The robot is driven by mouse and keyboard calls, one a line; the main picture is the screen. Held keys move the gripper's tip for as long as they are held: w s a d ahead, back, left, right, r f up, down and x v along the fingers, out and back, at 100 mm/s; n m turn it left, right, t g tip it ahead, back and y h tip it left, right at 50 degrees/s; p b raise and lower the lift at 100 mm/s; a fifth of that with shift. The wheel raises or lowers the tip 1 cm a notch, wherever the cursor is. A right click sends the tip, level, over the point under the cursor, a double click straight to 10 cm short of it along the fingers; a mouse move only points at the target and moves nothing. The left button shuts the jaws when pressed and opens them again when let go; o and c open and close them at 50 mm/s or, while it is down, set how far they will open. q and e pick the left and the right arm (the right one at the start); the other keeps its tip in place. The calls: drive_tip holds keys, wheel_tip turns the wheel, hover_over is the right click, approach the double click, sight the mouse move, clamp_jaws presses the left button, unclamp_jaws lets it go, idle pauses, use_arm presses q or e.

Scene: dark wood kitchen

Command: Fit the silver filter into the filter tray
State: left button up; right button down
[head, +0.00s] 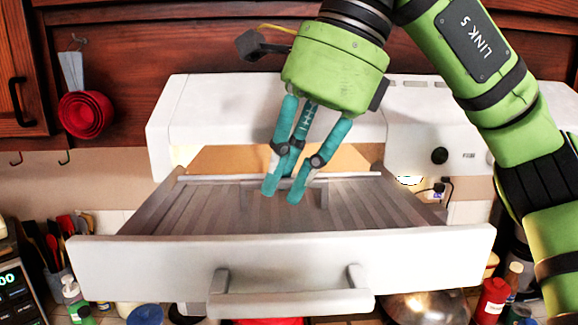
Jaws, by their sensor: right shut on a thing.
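The white filter tray (140,268) is pulled out from the range hood, with its front panel and handle toward me. The silver filter (385,212), a grey ribbed panel, lies within the tray frame, between its side walls. I cannot tell whether it sits fully down, as the front panel hides its near edge. A small grey handle (325,194) rises from the filter's middle. My right gripper (284,192) comes down from above with teal fingers closed at this handle, holding the filter. The fingers partly cover the handle. My left gripper is out of view.
The white hood body (225,115) stands behind the tray, with a black knob (439,155) at its right. Red measuring cups (85,114) hang on the left wall. A utensil holder, bottles and a metal pan lid (425,306) are below.

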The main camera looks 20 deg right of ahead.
drive_tip(key=shift+s, duration=0.2)
drive_tip(key=c, duration=1.2)
unclamp_jaws()
drive_tip(key=shift+w, duration=0.1)
drive_tip(key=shift+v, duration=6.05)
